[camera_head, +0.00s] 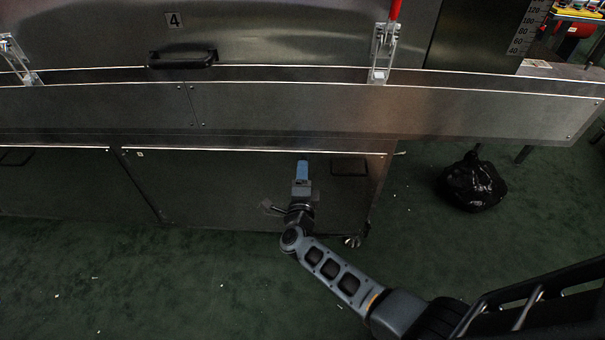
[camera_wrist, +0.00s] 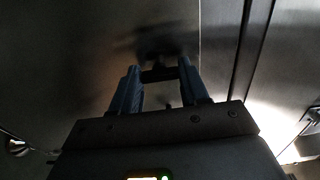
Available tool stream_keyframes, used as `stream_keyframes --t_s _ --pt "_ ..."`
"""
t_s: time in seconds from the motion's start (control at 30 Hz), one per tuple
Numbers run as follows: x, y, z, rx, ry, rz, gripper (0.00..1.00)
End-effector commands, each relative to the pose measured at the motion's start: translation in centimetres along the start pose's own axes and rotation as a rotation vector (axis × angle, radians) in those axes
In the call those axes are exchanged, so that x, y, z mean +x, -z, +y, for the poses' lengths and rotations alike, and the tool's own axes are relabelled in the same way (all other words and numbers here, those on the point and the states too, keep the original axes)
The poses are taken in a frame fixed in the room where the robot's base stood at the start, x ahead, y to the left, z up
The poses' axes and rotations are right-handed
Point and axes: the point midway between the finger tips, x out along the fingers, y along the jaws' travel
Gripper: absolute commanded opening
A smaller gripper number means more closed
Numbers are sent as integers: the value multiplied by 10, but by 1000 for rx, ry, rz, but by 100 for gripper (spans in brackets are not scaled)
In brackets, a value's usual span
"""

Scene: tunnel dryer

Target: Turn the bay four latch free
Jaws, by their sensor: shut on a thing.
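The number 4 plate (camera_head: 174,20) marks a steel door with a black bar handle (camera_head: 182,59). A silver latch (camera_head: 382,50) with a red grip (camera_head: 395,9) stands upright at the right on the ledge. A second silver latch (camera_head: 17,60) is at the far left. My gripper (camera_head: 302,162) is below the ledge, in front of the lower steel panel, apart from both latches. In the wrist view my gripper (camera_wrist: 160,75) has its blue fingers either side of a small dark bar (camera_wrist: 160,76) and is shut on it.
The long steel ledge (camera_head: 290,108) juts out above my gripper. A dark handle (camera_head: 349,166) is on the lower panel, right of my gripper. A black bag (camera_head: 473,184) lies on the green floor at right. The floor at lower left is mostly clear.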

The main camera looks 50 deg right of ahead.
Motion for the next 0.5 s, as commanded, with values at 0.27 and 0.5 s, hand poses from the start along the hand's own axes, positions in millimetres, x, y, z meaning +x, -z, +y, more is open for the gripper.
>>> stream_keyframes --t_s 0.27,0.5 --pt "-1 -1 1 -13 -2 -3 14" --pt "-1 -1 1 -12 -2 -3 49"
